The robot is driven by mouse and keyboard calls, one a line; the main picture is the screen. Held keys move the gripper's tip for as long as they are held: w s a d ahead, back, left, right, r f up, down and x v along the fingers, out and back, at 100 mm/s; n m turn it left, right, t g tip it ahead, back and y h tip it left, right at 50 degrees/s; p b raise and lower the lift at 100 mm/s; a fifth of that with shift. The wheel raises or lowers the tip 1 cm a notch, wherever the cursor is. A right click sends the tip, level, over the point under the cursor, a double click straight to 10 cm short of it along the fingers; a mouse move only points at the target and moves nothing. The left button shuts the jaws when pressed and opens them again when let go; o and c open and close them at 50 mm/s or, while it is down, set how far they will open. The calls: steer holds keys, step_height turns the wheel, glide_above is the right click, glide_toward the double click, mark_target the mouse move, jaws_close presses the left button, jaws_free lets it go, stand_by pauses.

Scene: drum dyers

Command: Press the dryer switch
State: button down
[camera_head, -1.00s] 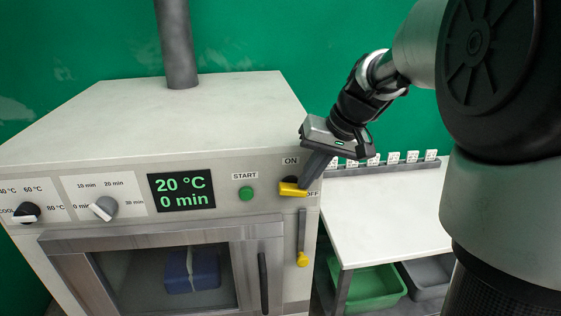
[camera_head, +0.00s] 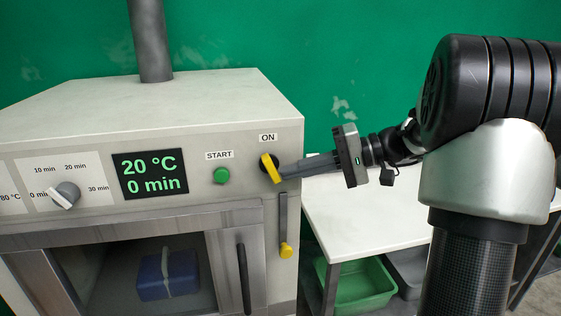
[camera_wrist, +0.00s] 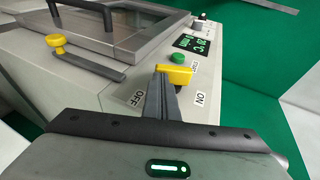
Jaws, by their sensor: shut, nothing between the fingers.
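The yellow dryer switch (camera_head: 270,168) is on the dryer's front panel, below the ON label. It stands tilted close to upright, its top leaning left, and the display reads 20 °C and 0 min. My gripper (camera_head: 284,174) is shut and empty, reaching in from the right, with its fingertips at the switch's right side. In the wrist view the yellow switch (camera_wrist: 174,75) sits at the ends of my shut fingers (camera_wrist: 162,92), between the OFF and ON labels. They appear to touch, but exact contact is hard to tell. The OFF label is hidden in the head view.
The green START button (camera_head: 222,175) and grey timer knob (camera_head: 64,195) are left of the switch. A yellow-knobbed lever (camera_head: 286,250) is below it. A blue bundle (camera_head: 168,275) lies behind the dryer door's window. A white table (camera_head: 370,215) with a green bin (camera_head: 360,287) stands right.

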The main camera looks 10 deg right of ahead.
steer(key=shift+a+f+b, duration=0.2)
steer(key=shift+f+b, duration=0.45)
steer(key=shift+b, duration=0.05)
steer(key=shift+f, duration=0.1)
stand_by(0.4)
